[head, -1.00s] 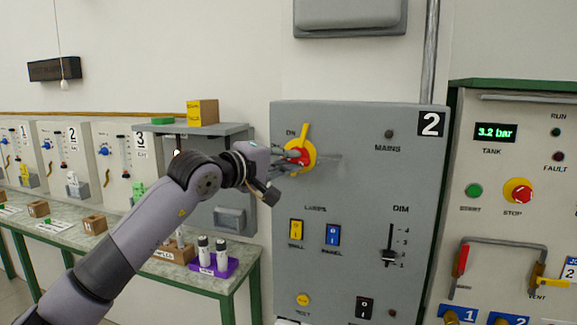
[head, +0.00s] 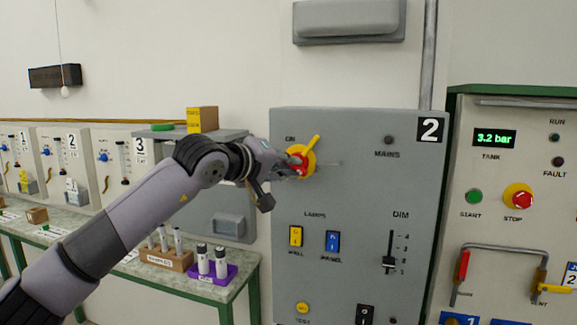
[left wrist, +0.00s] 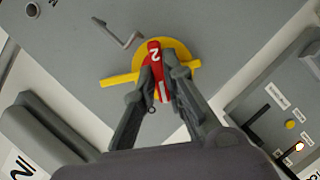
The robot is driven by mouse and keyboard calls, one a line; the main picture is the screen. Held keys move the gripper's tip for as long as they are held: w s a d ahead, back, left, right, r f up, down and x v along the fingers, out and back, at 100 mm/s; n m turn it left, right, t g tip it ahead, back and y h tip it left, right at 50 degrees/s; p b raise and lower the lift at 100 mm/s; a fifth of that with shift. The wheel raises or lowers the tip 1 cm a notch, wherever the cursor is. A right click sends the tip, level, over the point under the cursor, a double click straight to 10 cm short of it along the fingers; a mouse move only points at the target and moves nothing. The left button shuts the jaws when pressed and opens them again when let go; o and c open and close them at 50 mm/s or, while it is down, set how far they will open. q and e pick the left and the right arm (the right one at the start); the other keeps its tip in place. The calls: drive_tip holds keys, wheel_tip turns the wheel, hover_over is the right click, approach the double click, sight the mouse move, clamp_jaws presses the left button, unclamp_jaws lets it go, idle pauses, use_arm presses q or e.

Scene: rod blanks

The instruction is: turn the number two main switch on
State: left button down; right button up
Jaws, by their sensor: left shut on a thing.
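The number 2 main switch is on the grey panel (head: 350,200) marked 2. It has a round yellow plate (head: 309,167), a yellow lever (head: 315,140) slanting up to the right, and a red handle (head: 294,160). An ON label (head: 290,139) is up and left of it. My left gripper (head: 291,167) is shut on the red handle. In the left wrist view the fingers (left wrist: 160,82) press on both sides of the red handle (left wrist: 155,55), which carries a 2. The MAINS lamp (head: 389,140) looks dark. My right gripper is not in view.
Below are the WALL switch (head: 296,236), PANEL switch (head: 332,240) and DIM slider (head: 389,262). A bent metal piece (left wrist: 118,35) sticks out near the handle. The tank panel (head: 510,200) stands right. A bench with vials in a purple tray (head: 226,279) is left.

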use_arm(q)
drive_tip(key=shift+f, duration=0.1)
drive_tip(key=c, duration=1.7)
unclamp_jaws()
drive_tip(key=shift+o, duration=0.2)
drive_tip(key=v, duration=1.2)
drive_tip(key=shift+c, duration=0.3)
